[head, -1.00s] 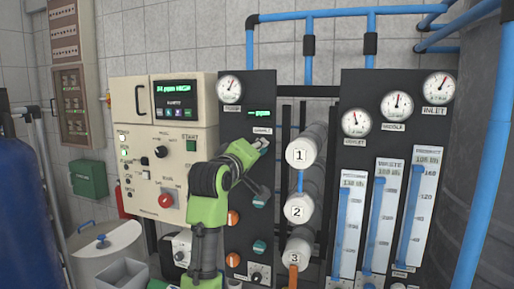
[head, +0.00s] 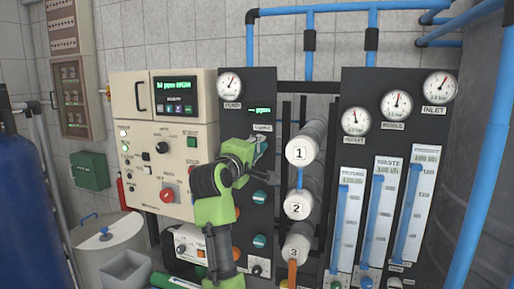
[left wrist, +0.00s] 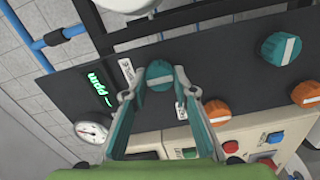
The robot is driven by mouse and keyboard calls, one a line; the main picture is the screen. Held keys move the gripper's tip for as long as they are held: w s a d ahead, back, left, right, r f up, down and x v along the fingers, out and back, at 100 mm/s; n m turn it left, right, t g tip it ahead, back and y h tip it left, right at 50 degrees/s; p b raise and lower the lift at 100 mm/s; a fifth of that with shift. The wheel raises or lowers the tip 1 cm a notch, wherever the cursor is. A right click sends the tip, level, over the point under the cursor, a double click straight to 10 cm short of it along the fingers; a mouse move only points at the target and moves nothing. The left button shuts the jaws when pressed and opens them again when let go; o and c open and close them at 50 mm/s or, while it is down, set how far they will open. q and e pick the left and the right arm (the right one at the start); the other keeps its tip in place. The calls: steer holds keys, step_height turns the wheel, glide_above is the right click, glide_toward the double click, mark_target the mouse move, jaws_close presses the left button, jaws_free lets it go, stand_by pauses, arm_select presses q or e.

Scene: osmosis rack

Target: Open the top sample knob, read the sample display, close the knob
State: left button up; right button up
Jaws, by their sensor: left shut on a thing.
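The top sample knob (left wrist: 160,75) is teal with a white bar and sits on the dark panel (left wrist: 110,115). My left gripper (left wrist: 159,72) is shut on this knob, with a fingertip on either side of it in the left wrist view. In the head view my left gripper (head: 258,148) reaches the knob just under the small sample label and hides most of it. The sample display (head: 260,110) above it glows green and shows dashes with "ppm"; it also shows in the left wrist view (left wrist: 98,89). My right gripper is not in view.
More teal and orange knobs sit below, including a teal one (head: 260,197). A beige control box (head: 150,170) stands close on the left. White numbered cylinders (head: 299,151) stick out on the right, near the gripper. Gauges and flow tubes (head: 382,215) are farther right.

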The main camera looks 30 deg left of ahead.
arm_select(q)
steer(key=o, duration=1.1)
steer(key=shift+a, duration=0.1)
steer(key=v, duration=1.2)
